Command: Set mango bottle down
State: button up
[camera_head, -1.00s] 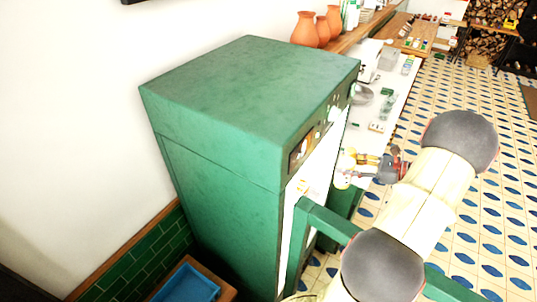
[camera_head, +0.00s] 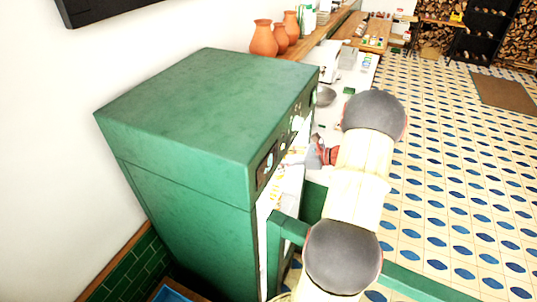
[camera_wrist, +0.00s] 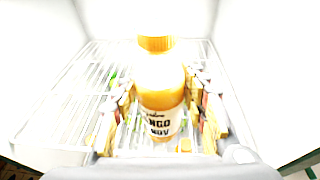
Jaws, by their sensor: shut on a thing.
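The mango bottle (camera_wrist: 161,92), with orange contents, an orange cap and a white label, stands upright in the middle of the wrist view. My gripper (camera_wrist: 160,84) is shut on it, a finger on each side. The bottle is inside a white fridge compartment, over a white wire shelf (camera_wrist: 75,103). I cannot tell whether its base touches the shelf. In the head view my gripper (camera_head: 298,158) is at the open front of the green fridge (camera_head: 205,110), its tip partly hidden by the fridge's front edge. The bottle is not clearly visible there.
White fridge walls (camera_wrist: 232,30) rise close on both sides. The open green fridge door (camera_head: 285,230) is below my arm. A white counter (camera_head: 368,70) with small items lies beyond the fridge. Terracotta vases (camera_head: 264,40) stand behind it.

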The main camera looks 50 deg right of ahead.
jog(key=x, duration=0.4)
jog(key=shift+a+r+p, duration=0.1)
jog(key=shift+p, duration=0.3)
jog(key=o, duration=1.5)
jog(key=shift+r, duration=0.1)
jog(key=b+v, duration=0.1)
jog(key=v, duration=1.1)
jog(key=shift+r+b, duration=0.15)
jog(key=shift+b, duration=0.25)
